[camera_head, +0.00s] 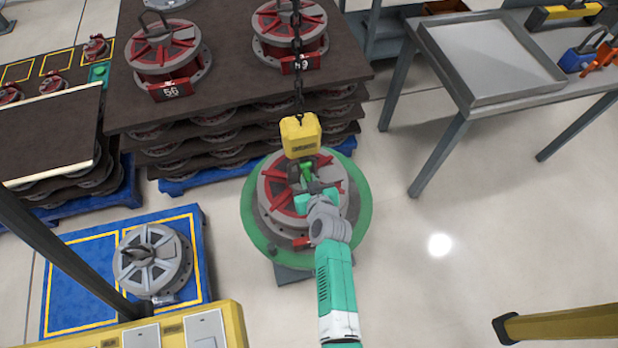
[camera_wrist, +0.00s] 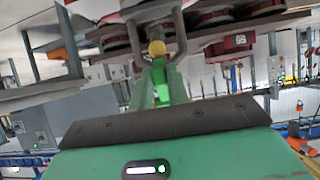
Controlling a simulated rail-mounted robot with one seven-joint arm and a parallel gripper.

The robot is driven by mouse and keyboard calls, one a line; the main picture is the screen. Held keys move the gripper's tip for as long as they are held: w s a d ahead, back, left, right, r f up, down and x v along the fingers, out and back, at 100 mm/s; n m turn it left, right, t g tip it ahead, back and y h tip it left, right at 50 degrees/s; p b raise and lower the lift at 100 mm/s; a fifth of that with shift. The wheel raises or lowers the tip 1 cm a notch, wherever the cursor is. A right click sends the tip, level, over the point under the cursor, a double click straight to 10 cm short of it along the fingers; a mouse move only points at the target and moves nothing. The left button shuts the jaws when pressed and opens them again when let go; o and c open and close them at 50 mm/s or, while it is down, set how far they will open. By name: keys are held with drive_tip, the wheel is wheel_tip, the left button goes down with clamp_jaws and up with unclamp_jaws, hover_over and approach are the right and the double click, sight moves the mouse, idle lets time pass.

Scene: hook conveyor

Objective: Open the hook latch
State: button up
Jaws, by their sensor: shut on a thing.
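A yellow hook block (camera_head: 301,136) hangs on a dark chain above a red and grey round part (camera_head: 283,214). My gripper (camera_head: 306,178) is just below the block, over the middle of that part, and is shut on the hook latch. In the wrist view my green gripper (camera_wrist: 158,72) points ahead to a small yellow round end (camera_wrist: 156,47), with dark grey bars on both sides of it. The latch itself is small and mostly hidden by my gripper, so I cannot tell its angle.
The round part rests on a green round plate (camera_head: 356,206). Stacked brown boards (camera_head: 225,90) with red parts stand behind. A grey part (camera_head: 152,262) sits on a blue pallet (camera_head: 62,290) at left.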

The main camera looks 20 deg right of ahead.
sight(308, 178)
drive_tip(key=shift+s+r+g+p, duration=0.2)
drive_tip(key=shift+r+g+p, duration=0.25)
drive_tip(key=shift+p, duration=1.05)
drive_tip(key=shift+s+r+g+p, duration=0.15)
drive_tip(key=shift+r+g+p, duration=0.3)
drive_tip(key=shift+p, duration=1.05)
drive_tip(key=shift+s+f, duration=0.1)
drive_tip(key=r+g+p, duration=0.1)
drive_tip(key=p, duration=0.3)
drive_tip(key=shift+s+r+g, duration=0.15)
drive_tip(key=shift+r+g, duration=0.25)
drive_tip(key=shift+s+a+r+g+p, duration=0.1)
drive_tip(key=shift+r+g+p, duration=0.25)
drive_tip(key=shift+p, duration=0.35)
drive_tip(key=shift+f, duration=0.2)
drive_tip(key=shift+r+g+y+p, duration=0.3)
drive_tip(key=shift+r+g+p, duration=0.4)
drive_tip(key=shift+r+g, duration=0.45)
drive_tip(key=shift+g, duration=0.3)
